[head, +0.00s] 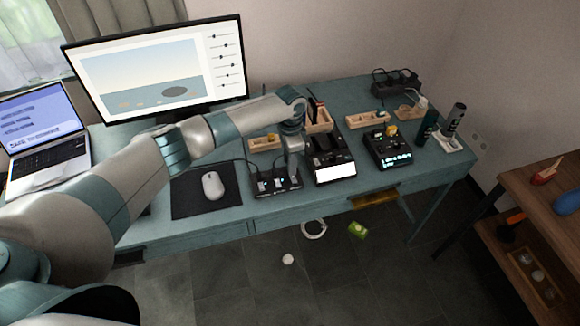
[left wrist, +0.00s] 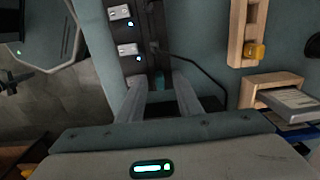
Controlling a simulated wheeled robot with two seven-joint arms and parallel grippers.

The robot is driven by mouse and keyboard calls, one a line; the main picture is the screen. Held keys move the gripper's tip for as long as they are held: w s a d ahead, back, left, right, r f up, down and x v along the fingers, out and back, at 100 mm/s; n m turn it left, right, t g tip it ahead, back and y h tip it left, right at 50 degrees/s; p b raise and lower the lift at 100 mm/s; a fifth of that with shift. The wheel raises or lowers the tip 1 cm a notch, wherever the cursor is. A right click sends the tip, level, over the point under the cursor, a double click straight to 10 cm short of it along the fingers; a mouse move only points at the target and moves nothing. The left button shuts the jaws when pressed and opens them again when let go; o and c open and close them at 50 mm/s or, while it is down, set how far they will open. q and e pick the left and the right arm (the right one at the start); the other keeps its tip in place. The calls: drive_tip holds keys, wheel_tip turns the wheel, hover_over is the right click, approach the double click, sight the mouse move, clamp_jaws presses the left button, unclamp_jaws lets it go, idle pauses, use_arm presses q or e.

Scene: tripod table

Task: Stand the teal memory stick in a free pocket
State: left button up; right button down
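My left gripper (head: 292,178) points down over the right part of a black pocketed block (head: 268,187) on the teal desk. The fingers hide part of the block, and I cannot tell how deep the teal stick sits. My right gripper is not in view.
A black device with a white front (head: 335,170) stands close right of the gripper. A wooden holder (head: 264,143) is behind the block; a mouse (head: 213,185) on a dark mat is to the left. A black cable (left wrist: 200,66) runs from the block.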

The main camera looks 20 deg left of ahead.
use_arm(q)
clamp_jaws()
drive_tip(key=shift+r, duration=0.1)
drive_tip(key=shift+r+b, duration=0.35)
drive_tip(key=shift+r, duration=0.15)
wheel_tip(320, 180, up, 2)
drive_tip(key=shift+r+b, duration=0.15)
drive_tip(key=shift+b, duration=0.35)
drive_tip(key=s+d+r+b, duration=0.2)
drive_tip(key=d+r, duration=0.5)
drive_tip(key=d, duration=0.4)
drive_tip(key=shift+s+d+r+b, duration=0.2)
drive_tip(key=shift+s+r+b, duration=0.15)
drive_tip(key=shift+b, duration=0.35)
drive_tip(key=shift+a, duration=0.15)
